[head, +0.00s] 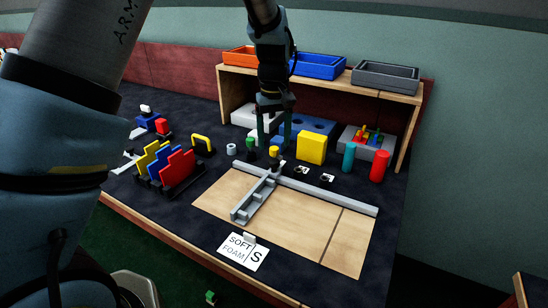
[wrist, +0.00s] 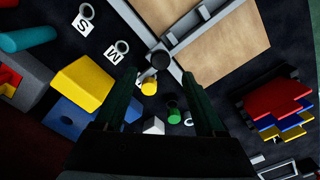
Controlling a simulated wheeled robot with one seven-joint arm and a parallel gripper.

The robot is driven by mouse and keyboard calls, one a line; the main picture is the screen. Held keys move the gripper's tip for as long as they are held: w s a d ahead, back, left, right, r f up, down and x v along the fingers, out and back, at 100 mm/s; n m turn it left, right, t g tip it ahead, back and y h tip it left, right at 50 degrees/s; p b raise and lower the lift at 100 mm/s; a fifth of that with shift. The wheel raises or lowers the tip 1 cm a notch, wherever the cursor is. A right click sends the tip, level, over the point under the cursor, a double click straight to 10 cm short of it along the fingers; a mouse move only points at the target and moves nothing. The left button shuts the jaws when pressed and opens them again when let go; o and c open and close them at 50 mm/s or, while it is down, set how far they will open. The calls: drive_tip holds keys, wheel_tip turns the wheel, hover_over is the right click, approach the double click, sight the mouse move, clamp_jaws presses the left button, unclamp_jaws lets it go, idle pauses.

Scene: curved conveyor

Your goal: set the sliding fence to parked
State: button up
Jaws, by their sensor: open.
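The sliding fence (head: 254,199) is a grey stepped bar lying across the pale wooden board (head: 300,232), toward the left part of the grey rail (head: 330,194) at the board's back edge. It also shows at the top of the wrist view (wrist: 197,20). My gripper (head: 275,142) points down behind the rail, above the small objects. In the wrist view my gripper (wrist: 160,76) is open, with the knob just beyond its fingertips and nothing held. I cannot tell its exact height above the knob.
A yellow block (head: 312,148), small green and yellow cylinders, and cyan (head: 349,157) and red (head: 380,166) cylinders stand behind the rail. Rings with S and M cards lie near it. A rack of coloured plates (head: 170,168) stands left. A shelf with trays (head: 318,66) is behind.

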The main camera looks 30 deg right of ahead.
sight(274, 161)
drive_tip(key=shift+f+p, duration=0.3)
drive_tip(key=shift+f, duration=2.9)
clamp_jaws()
